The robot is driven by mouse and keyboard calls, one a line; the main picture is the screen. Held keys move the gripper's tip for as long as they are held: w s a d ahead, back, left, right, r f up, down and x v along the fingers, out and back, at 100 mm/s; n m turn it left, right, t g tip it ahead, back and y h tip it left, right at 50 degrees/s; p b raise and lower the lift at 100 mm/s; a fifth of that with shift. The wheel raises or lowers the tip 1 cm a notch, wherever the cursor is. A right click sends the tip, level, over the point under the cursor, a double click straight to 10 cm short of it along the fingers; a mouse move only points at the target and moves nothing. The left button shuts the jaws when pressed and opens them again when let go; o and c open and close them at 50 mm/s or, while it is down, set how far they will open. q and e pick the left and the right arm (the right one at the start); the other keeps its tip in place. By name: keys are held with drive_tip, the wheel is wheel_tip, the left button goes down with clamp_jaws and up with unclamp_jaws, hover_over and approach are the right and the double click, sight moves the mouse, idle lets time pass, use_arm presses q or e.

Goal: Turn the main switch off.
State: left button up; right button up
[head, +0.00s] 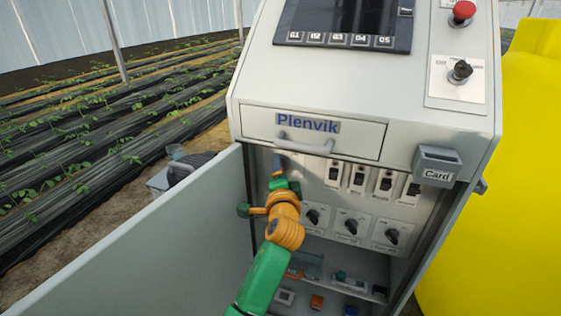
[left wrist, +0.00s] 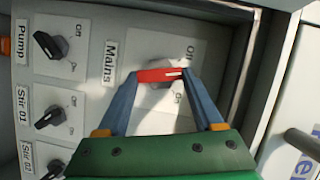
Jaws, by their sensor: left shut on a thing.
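The mains switch (left wrist: 160,75) has a red handle on a pale plate beside the label "Mains" in the left wrist view. My left gripper (left wrist: 160,77) has its two blue-grey fingers at either end of the red handle, shut on it. The handle lies across the picture, with a white mark near its right end, between the plate's upper and lower position labels. In the head view my left gripper (head: 278,166) reaches into the open cabinet at its upper left; the switch is hidden behind it. My right gripper is not in view.
Black rotary switches (left wrist: 48,45) labelled Pump and Stir sit to the left in the left wrist view. Breakers (head: 358,179) line the panel. The cabinet door (head: 150,245) stands open at left. A drawer with a handle (head: 305,146) and a card box (head: 437,165) project above.

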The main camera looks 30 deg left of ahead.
use_arm(q)
drive_tip(key=n+p, duration=0.1)
drive_tip(key=p, duration=0.1)
drive_tip(key=n+h+p, duration=0.1)
drive_tip(key=shift+r+n+g+p, duration=0.35)
drive_tip(key=shift+n+g+p, duration=0.05)
drive_tip(key=shift+a+f+n+h+p, duration=0.15)
drive_tip(key=shift+n+h+p, duration=0.45)
drive_tip(key=shift+n+p, duration=0.65)
drive_tip(key=shift+m, duration=0.25)
drive_tip(key=o, duration=1.4)
drive_tip(key=shift+c, duration=0.2)
drive_tip(key=shift+s, duration=0.15)
drive_tip(key=v, duration=0.7)
